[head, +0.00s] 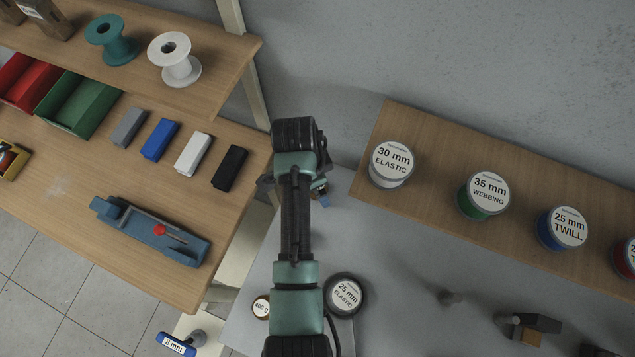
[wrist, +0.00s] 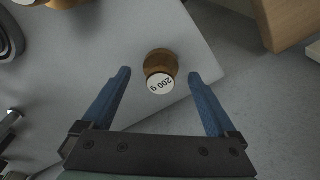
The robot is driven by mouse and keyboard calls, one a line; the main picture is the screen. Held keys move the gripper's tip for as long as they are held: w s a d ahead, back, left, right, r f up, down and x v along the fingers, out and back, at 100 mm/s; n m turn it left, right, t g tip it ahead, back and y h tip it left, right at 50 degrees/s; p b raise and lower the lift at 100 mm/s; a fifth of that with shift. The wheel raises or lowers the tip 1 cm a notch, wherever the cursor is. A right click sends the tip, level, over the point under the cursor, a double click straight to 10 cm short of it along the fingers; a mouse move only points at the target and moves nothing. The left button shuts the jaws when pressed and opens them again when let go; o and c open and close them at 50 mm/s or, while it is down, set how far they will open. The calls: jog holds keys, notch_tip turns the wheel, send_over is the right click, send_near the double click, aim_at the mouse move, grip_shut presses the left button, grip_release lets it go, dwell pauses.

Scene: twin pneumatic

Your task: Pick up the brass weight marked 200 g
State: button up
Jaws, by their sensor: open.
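The brass weight (wrist: 160,65) marked 200 g stands on the grey table top in the wrist view, near the table's edge. Its white label reads upside down in the picture. My gripper (wrist: 160,80) is open, with a blue finger on each side of the weight in the picture; the fingers look apart from it. In the head view my arm hides this weight, and only part of my gripper (head: 321,193) shows beyond the arm. Another brass weight (head: 261,306), marked 400 g or similar, stands beside my arm.
A dark spool (head: 345,294) labelled 25 mm elastic stands on the grey table (head: 405,270). A wooden shelf (head: 432,128) with several labelled spools lies to the right. A wooden bench (head: 75,180) with coloured blocks and a blue tool is at left.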

jog(key=shift+f, duration=0.45)
grip_shut()
